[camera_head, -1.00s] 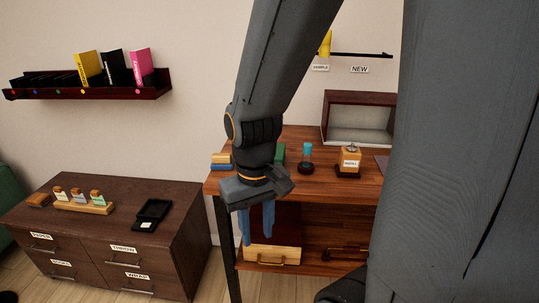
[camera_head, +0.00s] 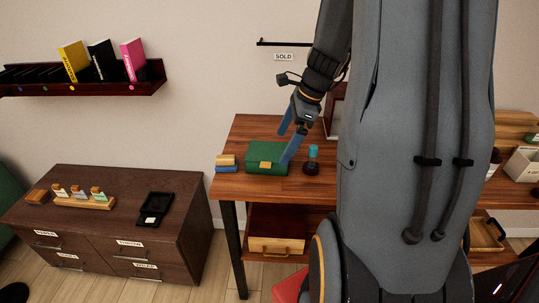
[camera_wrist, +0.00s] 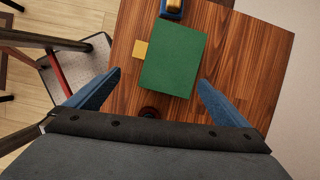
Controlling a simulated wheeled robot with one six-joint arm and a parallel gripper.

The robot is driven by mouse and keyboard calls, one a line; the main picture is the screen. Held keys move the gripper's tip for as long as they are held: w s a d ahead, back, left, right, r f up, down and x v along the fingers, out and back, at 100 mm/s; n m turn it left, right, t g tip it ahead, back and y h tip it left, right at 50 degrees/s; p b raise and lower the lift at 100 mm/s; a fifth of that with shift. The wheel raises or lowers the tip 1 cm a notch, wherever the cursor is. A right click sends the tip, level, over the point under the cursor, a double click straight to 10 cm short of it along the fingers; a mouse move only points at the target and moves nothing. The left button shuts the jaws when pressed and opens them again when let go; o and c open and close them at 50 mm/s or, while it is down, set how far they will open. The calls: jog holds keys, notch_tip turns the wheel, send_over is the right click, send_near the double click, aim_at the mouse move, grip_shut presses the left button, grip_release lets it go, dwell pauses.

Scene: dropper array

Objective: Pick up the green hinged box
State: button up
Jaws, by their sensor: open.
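The green hinged box (camera_head: 266,153) sits closed on the wooden table, with a yellow clasp on its front. In the wrist view its green lid (camera_wrist: 174,58) lies ahead of the fingers, with the yellow clasp at its left side. My gripper (camera_head: 291,143) is open and empty, its blue fingers apart, over the right part of the box in the head view. In the wrist view my gripper (camera_wrist: 150,92) has one finger to each side of the box's near end. I cannot tell whether a finger touches the box.
A dark-based dropper with a teal top (camera_head: 312,160) stands close to the right of the box. Stacked yellow and blue blocks (camera_head: 226,163) lie to its left. The wooden table (camera_head: 225,187) has bare surface in front. A dark cabinet (camera_head: 110,225) stands at left.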

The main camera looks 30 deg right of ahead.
aim_at(280, 151)
jog(key=shift+w+d+r+m, duration=0.15)
jog(key=shift+d+m, duration=0.45)
jog(key=shift+d, duration=0.1)
jog(key=shift+w+d+f, duration=0.1)
jog(key=shift+f, duration=0.1)
jog(key=shift+w+p+x, duration=0.15)
jog(key=shift+p+x, duration=0.3)
jog(key=shift+x, duration=1.4)
jog(key=shift+w+p+x, duration=0.15)
jog(key=shift+p+x, duration=0.25)
jog(key=shift+x, duration=1.45)
jog(key=shift+r, duration=0.1)
jog(key=c, duration=1.2)
